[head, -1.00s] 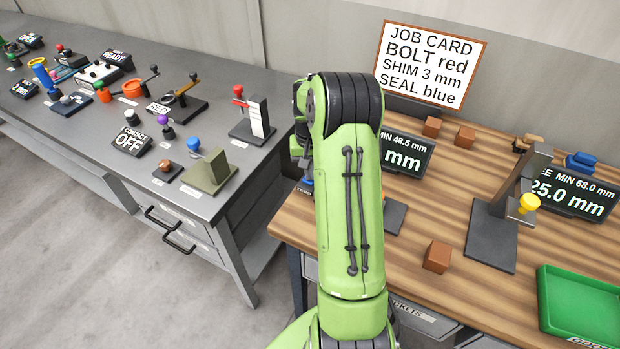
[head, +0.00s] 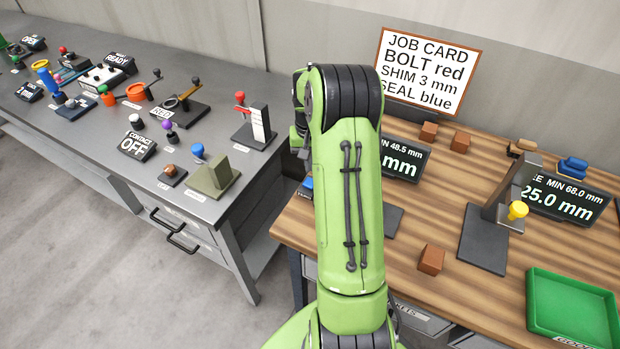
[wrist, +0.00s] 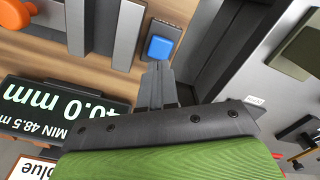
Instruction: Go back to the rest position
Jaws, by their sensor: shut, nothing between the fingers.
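My gripper (wrist: 157,88) shows in the wrist view with its dark fingers together and nothing between them. Past the fingertips is a blue knob or button (wrist: 160,47) on a small dark base; I cannot tell the gap between them. In the head view my green arm rises in the middle and hides the gripper.
A wooden bench (head: 400,255) on the right holds a job card (head: 428,72), a gauge stand with a yellow knob (head: 517,210), brown blocks (head: 431,258) and a green tray (head: 540,325). A grey bench (head: 75,130) on the left carries several levers and switches. Grey floor is clear in front.

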